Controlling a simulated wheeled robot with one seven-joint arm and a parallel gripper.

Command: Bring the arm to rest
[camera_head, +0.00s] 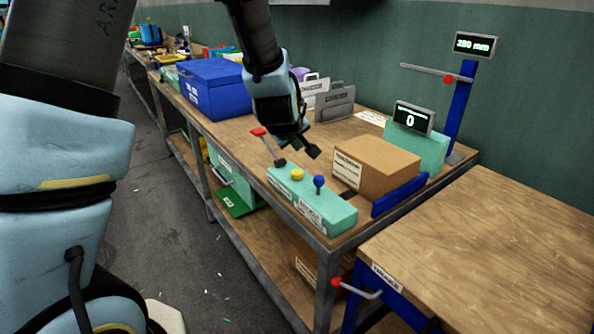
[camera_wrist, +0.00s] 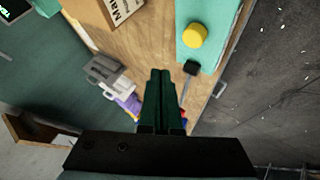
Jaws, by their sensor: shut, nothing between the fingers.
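My gripper (camera_head: 299,150) hangs above the long workbench in the head view, just behind and above the teal control box (camera_head: 312,204). It is shut and empty; in the wrist view its two dark fingers (camera_wrist: 161,75) lie side by side. The control box carries a yellow button (camera_head: 297,174), a blue-knobbed lever (camera_head: 319,182) and a red-tipped lever (camera_head: 262,135). The yellow button also shows in the wrist view (camera_wrist: 194,36). My gripper appears apart from the box and its levers.
A cardboard box (camera_head: 385,165) stands right of the gripper, with a blue bar (camera_head: 400,194) beside it. A blue bin (camera_head: 212,88) and grey holders (camera_head: 334,104) stand behind. A counter display (camera_head: 413,118) and a blue post (camera_head: 461,110) reading 280 mm stand at right. The near-right tabletop (camera_head: 490,240) is bare.

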